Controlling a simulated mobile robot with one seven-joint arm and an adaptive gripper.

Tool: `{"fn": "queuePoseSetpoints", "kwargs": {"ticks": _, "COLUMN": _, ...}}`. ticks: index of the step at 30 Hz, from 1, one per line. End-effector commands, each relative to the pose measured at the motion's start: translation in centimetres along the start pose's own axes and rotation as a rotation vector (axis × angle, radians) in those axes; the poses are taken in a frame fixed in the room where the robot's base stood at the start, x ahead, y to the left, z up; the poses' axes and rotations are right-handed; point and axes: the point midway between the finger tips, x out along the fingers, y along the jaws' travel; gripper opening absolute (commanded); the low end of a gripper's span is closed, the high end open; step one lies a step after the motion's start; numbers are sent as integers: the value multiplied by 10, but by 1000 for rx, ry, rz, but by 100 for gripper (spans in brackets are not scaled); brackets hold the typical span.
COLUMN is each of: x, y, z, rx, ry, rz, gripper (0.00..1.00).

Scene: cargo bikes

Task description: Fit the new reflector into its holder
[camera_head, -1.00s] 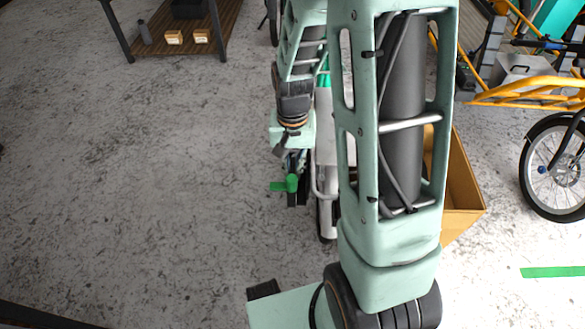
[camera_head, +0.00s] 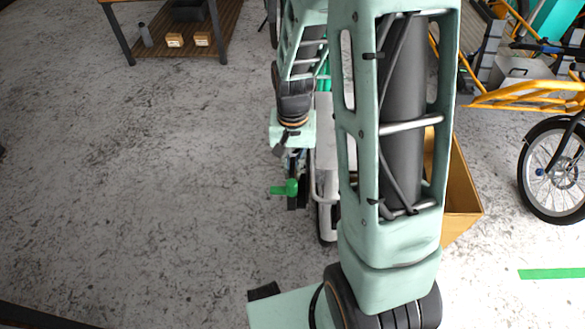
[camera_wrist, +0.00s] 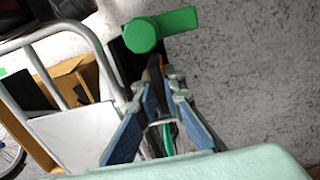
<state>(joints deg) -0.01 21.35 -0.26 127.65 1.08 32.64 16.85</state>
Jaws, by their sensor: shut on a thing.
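My gripper (camera_wrist: 163,85) points away from the wrist camera, its two fingers close together at the tips. A narrow dark orange-brown piece (camera_wrist: 155,68) shows between the fingertips; it may be the reflector, but it is mostly hidden. Just beyond it is a green part with a round end and a short arm (camera_wrist: 165,28), in front of a black piece (camera_wrist: 124,62). I cannot tell whether this is the holder, or whether the held piece touches it. In the head view the green part (camera_head: 286,188) shows at the gripper's end, and my arm covers much of the area.
A white bike body with a tubular rail (camera_wrist: 75,45) stands close left of the gripper in the wrist view. A tan box (camera_head: 462,195) is right of my arm. A yellow cargo bike (camera_head: 535,95) stands farther right. Open floor (camera_head: 130,200) lies left.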

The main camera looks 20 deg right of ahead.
Motion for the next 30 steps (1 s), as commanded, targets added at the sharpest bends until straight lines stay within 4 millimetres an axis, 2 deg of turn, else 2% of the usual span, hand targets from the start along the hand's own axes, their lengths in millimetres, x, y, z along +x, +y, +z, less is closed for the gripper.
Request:
{"fn": "queuePoseSetpoints", "kwargs": {"ticks": 29, "x": 21, "y": 0, "z": 0, "rx": 0, "ry": 0, "rz": 0, "gripper": 0}}
{"fn": "queuePoseSetpoints", "kwargs": {"ticks": 30, "x": 20, "y": 0, "z": 0, "rx": 0, "ry": 0, "rz": 0, "gripper": 13}}
